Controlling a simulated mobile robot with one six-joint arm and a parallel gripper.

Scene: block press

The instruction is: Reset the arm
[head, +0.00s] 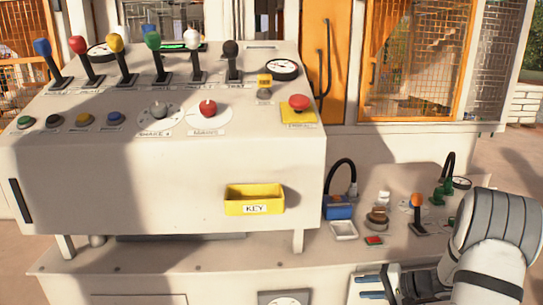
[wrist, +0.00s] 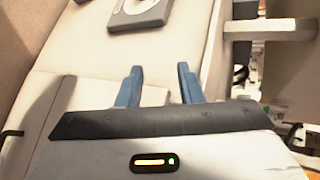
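My gripper (wrist: 160,82) is open in the wrist view, its two blue fingers apart with nothing between them. In the head view my gripper (head: 369,287) is at the lower right, low in front of the white bench (head: 190,270), its fingers pointing left. My arm comes in from the right edge. I cannot tell whether the fingers touch the bench front.
A white control console (head: 160,170) with coloured levers, buttons and dials stands on the bench. A yellow KEY tray (head: 254,195) is on its front. An orange-topped lever (head: 417,210) and a blue device (head: 338,207) stand right. A dial plate (wrist: 138,12) shows ahead in the wrist view.

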